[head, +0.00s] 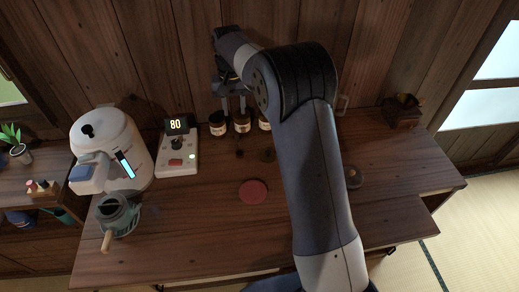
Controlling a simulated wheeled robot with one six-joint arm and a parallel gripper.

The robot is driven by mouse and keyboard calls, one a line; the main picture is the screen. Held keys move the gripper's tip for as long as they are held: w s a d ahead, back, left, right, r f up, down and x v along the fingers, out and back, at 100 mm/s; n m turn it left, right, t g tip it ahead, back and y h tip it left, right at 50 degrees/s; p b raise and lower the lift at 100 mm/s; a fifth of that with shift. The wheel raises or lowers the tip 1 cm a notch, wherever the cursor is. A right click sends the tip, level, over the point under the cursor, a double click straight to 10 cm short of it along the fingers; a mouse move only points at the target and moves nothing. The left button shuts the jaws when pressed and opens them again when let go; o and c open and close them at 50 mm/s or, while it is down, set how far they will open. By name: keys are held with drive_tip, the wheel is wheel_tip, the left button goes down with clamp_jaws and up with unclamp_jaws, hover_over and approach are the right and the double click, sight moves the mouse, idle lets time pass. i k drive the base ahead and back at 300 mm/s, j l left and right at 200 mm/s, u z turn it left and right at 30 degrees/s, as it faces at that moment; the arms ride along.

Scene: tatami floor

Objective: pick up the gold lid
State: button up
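My gripper (234,104) is near the back of the wooden table (200,240), pointing down just above a row of small jars. Its two fingers show as separate prongs with a gap between them and nothing visible held. The row has a left jar (218,125), a middle jar (242,125) and a right jar (264,124), the last partly behind my arm. They are dark with pale labels. I cannot clearly make out a gold lid; the jar tops are small and dark, partly under the gripper. I cannot tell whether the fingertips touch a jar.
A white kettle-like appliance (140,135) and a device reading 80 (178,155) stand at left, with a grey-green grinder (115,215) in front. A red round mat (253,192) lies mid-table. A small round thing (354,178) and a dark wooden holder (402,110) are at right.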

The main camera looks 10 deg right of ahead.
sight(267, 156)
drive_tip(key=l+u, duration=0.4)
drive_tip(key=k+l+u, duration=0.1)
drive_tip(key=u, duration=0.25)
drive_tip(key=k+l+u, duration=0.1)
drive_tip(key=l+u, duration=0.3)
